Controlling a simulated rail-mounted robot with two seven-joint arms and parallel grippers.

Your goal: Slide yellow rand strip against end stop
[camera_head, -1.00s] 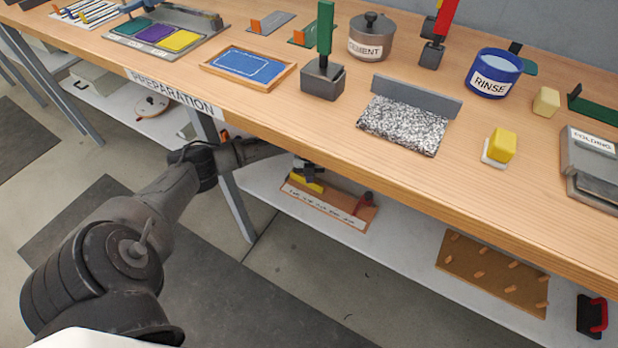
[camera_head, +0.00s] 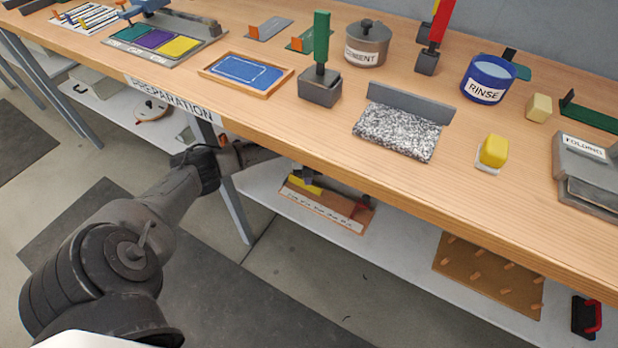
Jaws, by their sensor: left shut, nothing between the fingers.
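The yellow strip (camera_head: 304,186) lies on a brown wooden board (camera_head: 325,217) with a white printed label, on the shelf under the bench. My left gripper (camera_head: 311,177) reaches under the bench edge and is shut and empty at the back side of the yellow strip. I cannot tell whether it touches the strip. A small red part (camera_head: 361,206) stands at the board's right end, apart from the visible yellow; I cannot tell if it is the end stop. The bench top hides part of my left wrist. My right gripper is out of view.
The wooden bench top (camera_head: 300,130) overhangs the shelf (camera_head: 400,245). A pegboard (camera_head: 487,275) and a red-and-black tool (camera_head: 587,316) are to the right. A bench leg (camera_head: 235,208) stands left of the board. Shelf between the board and pegboard is clear.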

